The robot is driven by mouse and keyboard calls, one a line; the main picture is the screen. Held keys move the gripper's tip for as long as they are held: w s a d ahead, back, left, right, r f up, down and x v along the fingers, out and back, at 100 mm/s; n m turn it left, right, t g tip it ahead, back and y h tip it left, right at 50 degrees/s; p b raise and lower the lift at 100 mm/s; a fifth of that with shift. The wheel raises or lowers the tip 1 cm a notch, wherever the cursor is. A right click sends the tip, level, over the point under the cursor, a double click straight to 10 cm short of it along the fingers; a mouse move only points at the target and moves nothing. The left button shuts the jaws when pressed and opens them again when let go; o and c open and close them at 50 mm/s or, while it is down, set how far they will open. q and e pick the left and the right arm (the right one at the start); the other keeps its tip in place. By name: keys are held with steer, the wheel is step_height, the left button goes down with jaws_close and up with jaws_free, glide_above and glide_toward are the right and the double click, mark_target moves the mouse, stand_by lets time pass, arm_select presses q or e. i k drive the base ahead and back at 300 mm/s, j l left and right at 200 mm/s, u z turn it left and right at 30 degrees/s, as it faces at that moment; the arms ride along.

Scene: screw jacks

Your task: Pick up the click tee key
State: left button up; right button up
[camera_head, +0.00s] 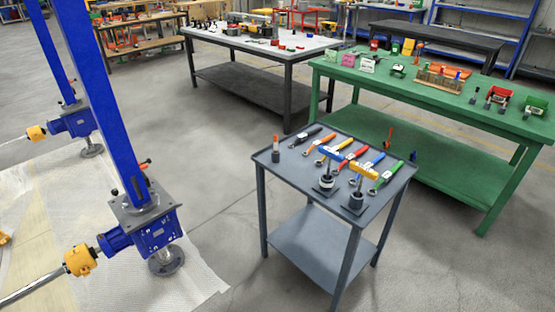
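Two T-handled keys stand upright in dark holders near the front of the small grey tool table (292,163). One tee key has a blue crossbar (333,153). The other has a yellow crossbar (364,173) and stands to its right, closer to the front edge. I cannot tell from their looks which of them is the click tee key. Their lower ends are hidden in the holders (326,186). Neither of my grippers is in view.
Several wrenches with coloured handles (320,141) lie behind the keys. A small orange-topped item (276,148) stands at the table's left corner. A green workbench (445,92) is behind right. Blue screw jacks (150,225) stand left. Floor between is clear.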

mark_target(332, 154)
steer(key=i+l+u, duration=0.3)
steer(key=l+u, duration=0.3)
steer(key=l, duration=0.15)
steer(key=i+l+u, duration=0.15)
steer(key=l+u, duration=0.15)
steer(key=l, duration=0.15)
